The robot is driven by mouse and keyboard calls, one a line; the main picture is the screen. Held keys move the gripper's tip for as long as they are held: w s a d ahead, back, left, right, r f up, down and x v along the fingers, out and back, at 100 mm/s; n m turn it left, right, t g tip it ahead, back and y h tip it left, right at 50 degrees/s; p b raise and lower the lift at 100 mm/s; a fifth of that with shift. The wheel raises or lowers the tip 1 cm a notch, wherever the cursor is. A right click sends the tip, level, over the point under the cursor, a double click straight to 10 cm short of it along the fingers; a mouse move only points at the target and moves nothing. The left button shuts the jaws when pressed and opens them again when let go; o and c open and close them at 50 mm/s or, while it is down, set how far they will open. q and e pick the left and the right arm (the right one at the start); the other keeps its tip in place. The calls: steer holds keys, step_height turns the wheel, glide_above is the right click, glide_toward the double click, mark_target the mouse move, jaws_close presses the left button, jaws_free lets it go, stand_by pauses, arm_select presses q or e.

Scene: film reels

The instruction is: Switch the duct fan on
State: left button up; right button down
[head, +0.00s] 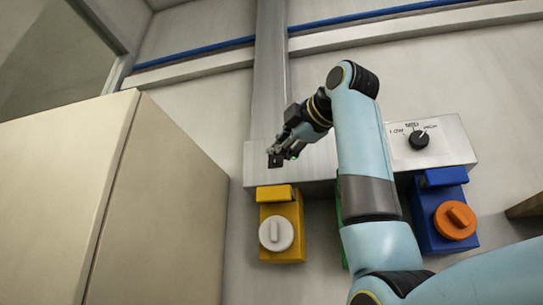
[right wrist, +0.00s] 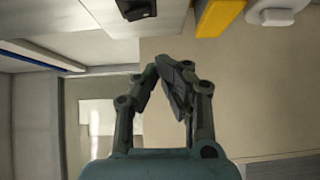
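A pale grey panel (head: 318,162) is fixed to the wall. Near its left end is a small black switch (head: 274,161), which also shows at the top edge of the right wrist view (right wrist: 136,9). Its on or off position is too small to tell. A black dial (head: 419,140) marked low, med and high sits on the panel's right part. My right gripper (head: 283,152) is in front of the panel's left part, close to the switch. In the right wrist view its fingertips (right wrist: 172,68) meet with nothing between them, and the switch lies beyond them. My left gripper is out of view.
Below the panel hang a yellow box (head: 286,250) with a white knob (head: 276,233) and a blue box (head: 428,205) with an orange knob (head: 455,220). A green box (head: 341,215) is mostly hidden behind my right arm. A large beige cabinet (head: 165,215) stands at left.

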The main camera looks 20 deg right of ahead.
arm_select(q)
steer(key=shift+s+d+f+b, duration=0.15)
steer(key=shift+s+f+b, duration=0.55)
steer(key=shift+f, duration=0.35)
arm_select(e)
steer(key=s, duration=0.5)
steer(key=shift+d+f, duration=0.1)
steer(key=shift+d, duration=0.15)
steer(key=shift+s, duration=0.1)
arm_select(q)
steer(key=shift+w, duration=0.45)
arm_select(e)
steer(key=shift+f, duration=0.1)
